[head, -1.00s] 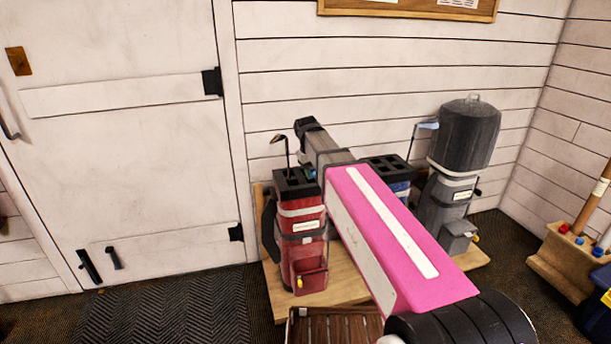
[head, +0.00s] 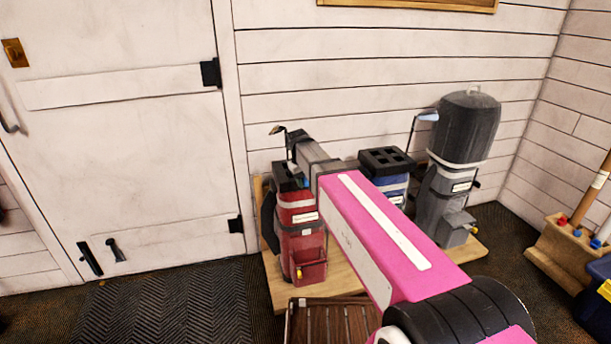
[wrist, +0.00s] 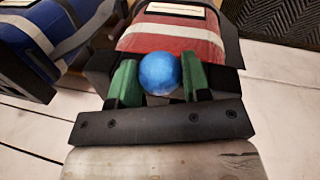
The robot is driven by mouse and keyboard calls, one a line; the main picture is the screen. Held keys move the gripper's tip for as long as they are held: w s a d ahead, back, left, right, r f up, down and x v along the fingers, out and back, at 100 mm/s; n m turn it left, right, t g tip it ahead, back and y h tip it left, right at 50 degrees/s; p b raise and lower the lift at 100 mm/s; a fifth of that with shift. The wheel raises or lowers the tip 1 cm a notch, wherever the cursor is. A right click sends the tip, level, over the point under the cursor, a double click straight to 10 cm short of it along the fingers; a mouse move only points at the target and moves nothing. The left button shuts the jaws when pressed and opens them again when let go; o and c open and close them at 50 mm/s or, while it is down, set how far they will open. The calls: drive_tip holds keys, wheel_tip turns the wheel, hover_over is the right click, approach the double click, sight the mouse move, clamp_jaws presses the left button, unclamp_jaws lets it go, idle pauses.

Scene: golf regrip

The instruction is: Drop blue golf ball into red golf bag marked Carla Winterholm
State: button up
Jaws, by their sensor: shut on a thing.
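The blue golf ball (wrist: 160,73) sits between the green finger pads of my gripper (wrist: 160,82), which is shut on it. The ball is hidden in the head view. The red golf bag (head: 302,236) stands upright on a wooden platform, with a white label too small to read. In the head view my gripper (head: 294,145) is at the bag's top, covering part of its dark rim. In the wrist view the red bag (wrist: 185,36) lies just beyond the ball; its opening is mostly hidden by the gripper, and I cannot tell the ball's height over it.
A blue bag (head: 390,187) with a dark divided top stands right of the red one, partly behind my arm. A grey bag (head: 440,205) with a black hood is further right. A club head (head: 277,130) sticks up beside my gripper. A slatted wooden crate (head: 328,322) is in front.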

drive_tip(key=shift+f, duration=0.1)
drive_tip(key=o, duration=1)
wheel_tip(320, 180, up, 11)
drive_tip(key=s+a, duration=0.1)
drive_tip(key=shift+a+f, duration=0.2)
drive_tip(key=shift+a, duration=0.2)
